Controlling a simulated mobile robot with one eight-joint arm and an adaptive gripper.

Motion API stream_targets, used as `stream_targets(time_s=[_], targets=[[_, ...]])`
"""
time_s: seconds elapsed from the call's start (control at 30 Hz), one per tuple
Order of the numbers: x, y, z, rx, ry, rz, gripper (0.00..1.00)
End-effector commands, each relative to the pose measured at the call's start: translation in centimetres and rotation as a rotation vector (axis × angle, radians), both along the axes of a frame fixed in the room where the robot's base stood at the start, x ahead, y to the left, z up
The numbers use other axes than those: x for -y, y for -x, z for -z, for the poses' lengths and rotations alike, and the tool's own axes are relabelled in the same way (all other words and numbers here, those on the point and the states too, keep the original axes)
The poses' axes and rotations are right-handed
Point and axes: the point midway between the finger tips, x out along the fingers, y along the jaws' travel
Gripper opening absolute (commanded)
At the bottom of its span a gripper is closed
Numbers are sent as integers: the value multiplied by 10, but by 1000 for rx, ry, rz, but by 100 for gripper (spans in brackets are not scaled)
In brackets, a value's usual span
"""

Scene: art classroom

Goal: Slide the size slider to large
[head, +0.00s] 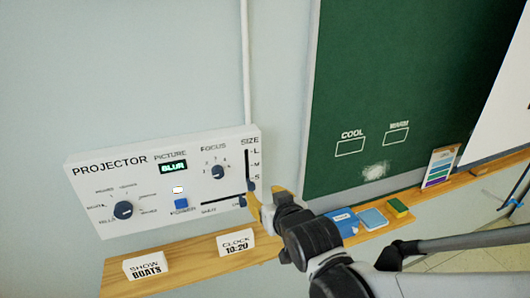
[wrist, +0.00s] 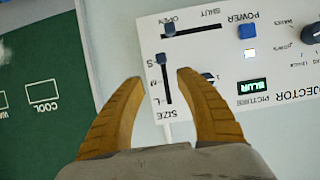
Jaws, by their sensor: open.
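The white projector panel (head: 110,215) is on the wall at left in the head view. Its size slider is a vertical dark slot marked L, M, S from top to bottom. The slider's dark blue knob (head: 250,187) is at the S end. In the upside-down wrist view, the knob (wrist: 161,59) shows beside the S. My gripper (head: 266,198) is open, with its yellow fingers at the panel's lower right. In the wrist view my gripper (wrist: 159,77) has its fingertips on either side of the slot, just short of the knob in the picture. Contact cannot be told.
A horizontal shut/open slider knob (head: 242,201) sits close below the size slider. A focus dial (head: 218,172), blue power button (head: 181,203) and lit BLUR display (head: 173,167) are nearby. Below runs a wooden ledge (head: 200,262) with SHOW BOATS (head: 145,267) and CLOCK (head: 236,243) blocks.

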Motion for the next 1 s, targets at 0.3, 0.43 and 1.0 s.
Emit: stream_targets(time_s=[0.3,0.43,1.0], targets=[[-12,-39,19,1,-1,-1,41],[-18,-61,28,1,-1,-1,41],[-28,-95,42,0,0,-1,41]])
